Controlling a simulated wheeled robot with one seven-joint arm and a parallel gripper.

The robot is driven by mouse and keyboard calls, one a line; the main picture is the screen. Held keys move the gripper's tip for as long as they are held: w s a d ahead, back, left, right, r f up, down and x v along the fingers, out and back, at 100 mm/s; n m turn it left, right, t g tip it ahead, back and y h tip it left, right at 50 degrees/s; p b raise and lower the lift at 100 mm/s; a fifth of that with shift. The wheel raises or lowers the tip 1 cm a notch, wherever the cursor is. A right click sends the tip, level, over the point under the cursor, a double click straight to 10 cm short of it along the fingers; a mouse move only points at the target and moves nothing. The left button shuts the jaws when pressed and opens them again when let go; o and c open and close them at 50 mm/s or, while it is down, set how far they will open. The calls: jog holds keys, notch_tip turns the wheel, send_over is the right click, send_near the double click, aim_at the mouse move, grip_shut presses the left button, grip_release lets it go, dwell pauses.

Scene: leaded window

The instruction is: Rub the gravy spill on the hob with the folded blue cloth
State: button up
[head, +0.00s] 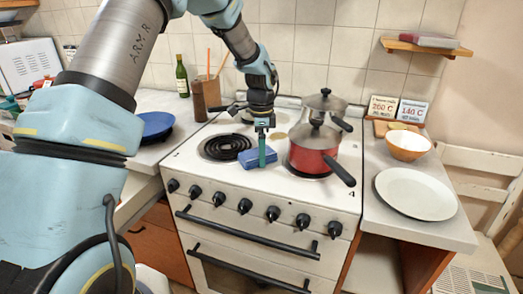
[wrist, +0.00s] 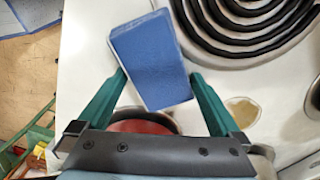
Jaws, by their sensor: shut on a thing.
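The folded blue cloth (head: 257,158) is a thick blue block with a pale edge. My gripper (head: 267,155) is shut on it near the front of the white hob (head: 220,160). In the wrist view the cloth (wrist: 152,60) sits between my green fingers (wrist: 160,85), slightly tilted. I cannot tell whether it touches the hob. A tan, roundish patch that looks like the gravy spill (wrist: 243,112) lies on the hob outside the right finger, apart from the cloth. It also shows in the head view (head: 280,136), behind my gripper.
A black coil ring (head: 226,147) lies left of the cloth. A red pot (head: 313,155) with a dark handle stands close on its right, a steel pot (head: 325,105) behind. A white plate (head: 416,194) lies on the right counter.

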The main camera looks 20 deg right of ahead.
aim_at(252, 159)
jog(key=shift+w+a+r, duration=0.1)
jog(key=shift+a+r, duration=0.1)
jog(key=shift+a, duration=0.4)
jog(key=shift+a+r, duration=0.15)
jog(key=shift+a, duration=0.4)
jog(key=shift+s+a+f, duration=0.15)
jog(key=shift+s+a, duration=0.35)
jog(key=shift+s, duration=0.3)
jog(key=shift+s+a+f, duration=0.1)
jog(key=shift+s+a, duration=0.4)
jog(key=shift+s, duration=0.25)
jog(key=shift+s+a+f+b, duration=0.25)
jog(key=shift+s+a+b, duration=0.1)
jog(key=shift+s+a, duration=0.75)
jog(key=shift+s, duration=0.1)
jog(key=shift+r, duration=0.1)
jog(key=shift+d+r+p, duration=0.15)
jog(key=shift+r+p, duration=2.4)
jog(key=shift+r, duration=0.4)
notch_tip(252, 159, up, 3)
jog(key=p, duration=0.2)
jog(key=shift+r+p, duration=0.1)
jog(key=shift+p, duration=0.25)
jog(key=shift+c, duration=0.2)
